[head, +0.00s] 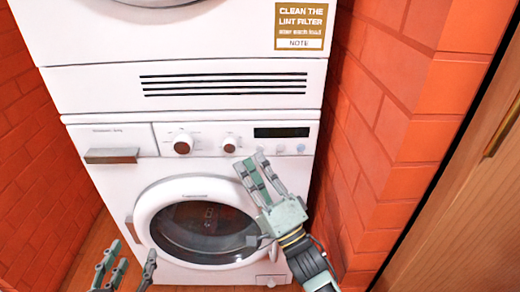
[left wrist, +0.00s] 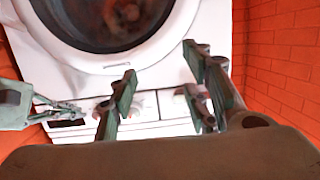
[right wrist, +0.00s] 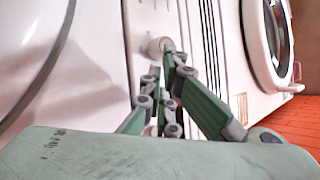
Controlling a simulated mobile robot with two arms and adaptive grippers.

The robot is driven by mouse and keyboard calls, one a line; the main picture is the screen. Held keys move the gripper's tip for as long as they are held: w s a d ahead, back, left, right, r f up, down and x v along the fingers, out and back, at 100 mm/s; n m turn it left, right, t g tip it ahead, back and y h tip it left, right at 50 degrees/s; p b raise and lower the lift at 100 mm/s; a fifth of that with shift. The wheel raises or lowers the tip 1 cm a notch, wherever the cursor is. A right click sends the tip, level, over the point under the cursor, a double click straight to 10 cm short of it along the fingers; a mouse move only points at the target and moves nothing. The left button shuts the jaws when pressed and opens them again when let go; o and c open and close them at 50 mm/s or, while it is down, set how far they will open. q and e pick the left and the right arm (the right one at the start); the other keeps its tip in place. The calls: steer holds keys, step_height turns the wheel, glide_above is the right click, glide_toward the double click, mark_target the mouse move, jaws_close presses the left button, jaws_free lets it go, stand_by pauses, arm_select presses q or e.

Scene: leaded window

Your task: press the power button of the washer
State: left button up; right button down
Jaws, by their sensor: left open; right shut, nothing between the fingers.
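The washer (head: 95,192) is the white lower machine with a round door. Its control panel carries two round knobs, a dark display (head: 282,132) and small round buttons (head: 300,148) below the display; their labels are too small to read. My right gripper (head: 251,160) is shut and empty, its fingertips at the panel's lower edge, between the right knob (head: 230,143) and the buttons, partly hiding that area. In the right wrist view its fingertips (right wrist: 166,52) appear close to a round knob (right wrist: 157,46); contact is unclear. My left gripper (head: 131,258) is open and empty, low in front of the washer's left side.
A white dryer (head: 100,90) with a vent grille and a lint-filter note (head: 301,26) stands on the washer. Red brick walls (head: 385,150) close in on both sides. A wooden door or panel (head: 465,210) stands at the right. A drawer handle (head: 112,156) projects at the panel's left.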

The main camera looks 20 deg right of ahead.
arm_select(q)
steer(key=shift+f, duration=0.15)
arm_select(e)
steer(key=shift+w, duration=0.1)
stand_by(0.4)
arm_select(q)
steer(key=shift+s+a+f+g+y, duration=0.1)
steer(key=shift+s+f+g+y, duration=0.15)
steer(key=shift+f, duration=0.2)
steer(key=shift+s+a+f+g+y, duration=0.1)
steer(key=shift+f+g, duration=0.25)
steer(key=shift+f, duration=0.05)
arm_select(e)
steer(key=shift+w+d, duration=0.1)
steer(key=shift+w, duration=0.2)
steer(key=shift+w, duration=0.1)
arm_select(q)
steer(key=shift+s+f+p, duration=0.1)
steer(key=shift+p, duration=0.2)
steer(key=shift+s+a+f+g+y+p, duration=0.1)
steer(key=shift+s+a+f+g, duration=0.1)
steer(key=shift+s+f+g, duration=0.3)
steer(key=shift+s+a+f+g+y+p, duration=0.15)
steer(key=shift+s+a+f+g, duration=0.1)
steer(key=shift+f, duration=0.5)
steer(key=shift+s+a+f+g+y+p, duration=0.15)
steer(key=shift+s+f+g, duration=0.2)
steer(key=shift+f, duration=0.25)
arm_select(e)
steer(key=shift+s, duration=0.55)
